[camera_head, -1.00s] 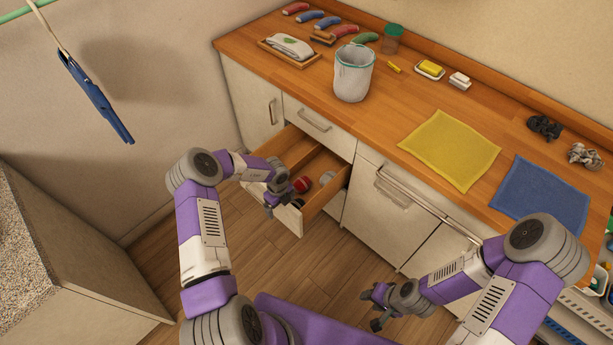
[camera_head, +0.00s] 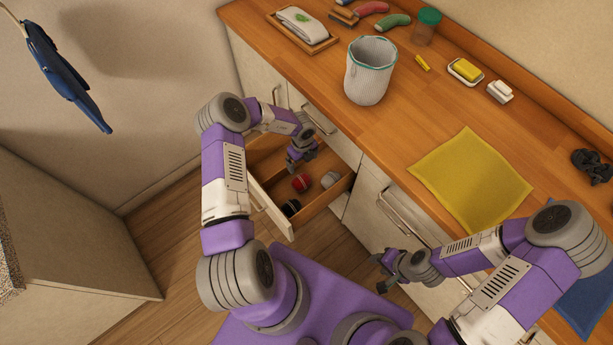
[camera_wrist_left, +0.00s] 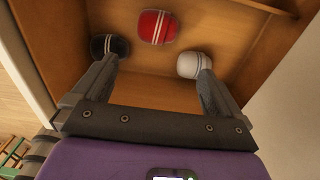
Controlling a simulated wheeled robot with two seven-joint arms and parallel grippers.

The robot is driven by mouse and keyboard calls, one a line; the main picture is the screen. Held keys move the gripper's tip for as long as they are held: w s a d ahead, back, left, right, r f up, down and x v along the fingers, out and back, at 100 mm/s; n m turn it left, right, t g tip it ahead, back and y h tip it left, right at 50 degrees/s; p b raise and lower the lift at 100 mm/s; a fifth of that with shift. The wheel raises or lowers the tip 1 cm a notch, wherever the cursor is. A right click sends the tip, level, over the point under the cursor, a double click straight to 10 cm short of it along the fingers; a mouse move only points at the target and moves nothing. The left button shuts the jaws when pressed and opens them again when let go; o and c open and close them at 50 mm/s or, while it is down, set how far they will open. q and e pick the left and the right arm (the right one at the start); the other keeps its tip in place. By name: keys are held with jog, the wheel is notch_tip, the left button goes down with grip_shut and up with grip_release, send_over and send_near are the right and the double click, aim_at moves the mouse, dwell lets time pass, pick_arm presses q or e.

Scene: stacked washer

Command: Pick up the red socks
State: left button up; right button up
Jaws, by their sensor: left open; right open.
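The red socks (camera_head: 301,183), a rolled bundle with white stripes, lie in the open drawer (camera_head: 270,205). In the left wrist view the red socks (camera_wrist_left: 156,27) lie at the top middle, beyond the fingertips. My left gripper (camera_head: 299,164) is open and empty over the drawer, close to the red socks but apart from them. In its wrist view the left gripper (camera_wrist_left: 157,72) has its fingers wide apart, with the red socks in line with the gap. My right gripper (camera_head: 385,268) is open and empty in front of the lower cabinets.
A black sock bundle (camera_head: 291,207) and a white one (camera_head: 330,179) lie beside the red socks; they appear near the fingertips in the wrist view. The drawer's walls and divider are close. A white basket (camera_head: 369,72) and a yellow cloth (camera_head: 470,180) are on the counter.

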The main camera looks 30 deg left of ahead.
pick_arm(q)
notch_tip(320, 180, down, 2)
jog(key=s+b, duration=0.2)
jog(key=b, duration=0.6)
send_over(302, 180)
jog(key=f, duration=0.6)
jog(key=shift+s, duration=0.3)
jog(key=f+b, duration=0.1)
jog(key=f, duration=0.1)
jog(key=f+b, duration=0.1)
jog(key=f, duration=0.2)
jog(key=f+b, duration=0.1)
jog(key=f, duration=0.1)
jog(key=shift+w+f, duration=0.25)
jog(key=shift+f, duration=0.1)
jog(key=shift+a+r, duration=0.1)
pick_arm(e)
notch_tip(302, 180, down, 12)
jog(key=s, duration=0.1)
jog(key=shift+r, duration=0.15)
pick_arm(q)
jog(key=c, duration=0.8)
jog(key=shift+o, duration=0.2)
notch_tip(302, 180, up, 10)
jog(key=p, duration=0.3)
jog(key=shift+p, duration=0.35)
pick_arm(e)
notch_tip(302, 180, up, 4)
jog(key=shift+s+f, duration=0.1)
